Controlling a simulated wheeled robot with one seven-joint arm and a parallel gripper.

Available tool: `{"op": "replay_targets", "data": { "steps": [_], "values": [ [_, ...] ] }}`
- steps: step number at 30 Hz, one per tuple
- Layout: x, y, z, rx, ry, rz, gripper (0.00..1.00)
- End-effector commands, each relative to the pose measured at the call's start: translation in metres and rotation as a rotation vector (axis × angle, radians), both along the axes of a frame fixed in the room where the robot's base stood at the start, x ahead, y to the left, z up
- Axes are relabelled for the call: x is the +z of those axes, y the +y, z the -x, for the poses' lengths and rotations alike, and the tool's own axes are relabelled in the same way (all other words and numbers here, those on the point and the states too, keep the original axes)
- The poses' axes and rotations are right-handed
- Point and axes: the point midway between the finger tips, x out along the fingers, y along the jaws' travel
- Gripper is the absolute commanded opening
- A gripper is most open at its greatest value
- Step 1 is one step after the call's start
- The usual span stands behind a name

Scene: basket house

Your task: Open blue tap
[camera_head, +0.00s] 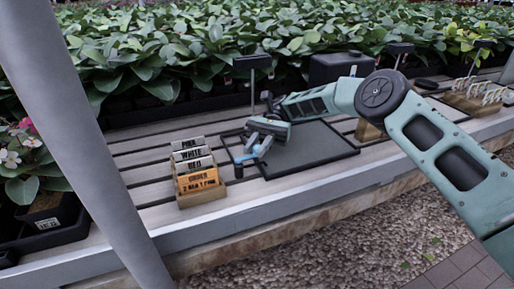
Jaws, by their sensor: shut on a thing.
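The blue tap (243,158) is at the left end of a dark rectangular tray (318,160) on the slatted bench. Only small blue parts of it show, low beside the fingers. My gripper (257,149) reaches in from the right and points down at the tap. Its fingers are shut on the blue tap. The fingers cover much of the tap, so I cannot tell how far its handle is turned.
A wooden holder with label cards (196,172) stands just left of the tap. A black post with a flat top (252,63) and a black box (338,67) stand behind. Leafy plants (180,45) fill the back. A grey pole (85,130) crosses the left.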

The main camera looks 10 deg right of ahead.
Motion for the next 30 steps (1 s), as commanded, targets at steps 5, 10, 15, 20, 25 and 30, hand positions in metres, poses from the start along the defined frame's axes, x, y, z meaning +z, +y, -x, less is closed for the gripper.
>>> {"op": "replay_targets", "data": {
  "steps": [5,10,15,20,25,30],
  "values": [
    [0.002,0.001,0.0,-0.002,-0.002,-0.004,0.0],
    [0.001,0.001,0.0,-0.002,-0.001,-0.003,0.39],
    [0.001,0.001,0.0,-0.003,-0.001,-0.003,0.39],
    [0.013,0.0,-0.001,-0.003,-0.004,-0.003,0.39],
    [0.045,0.0,-0.001,-0.003,-0.005,-0.003,0.39],
    [0.076,0.0,-0.001,-0.003,-0.004,-0.003,0.39]
  ]
}}
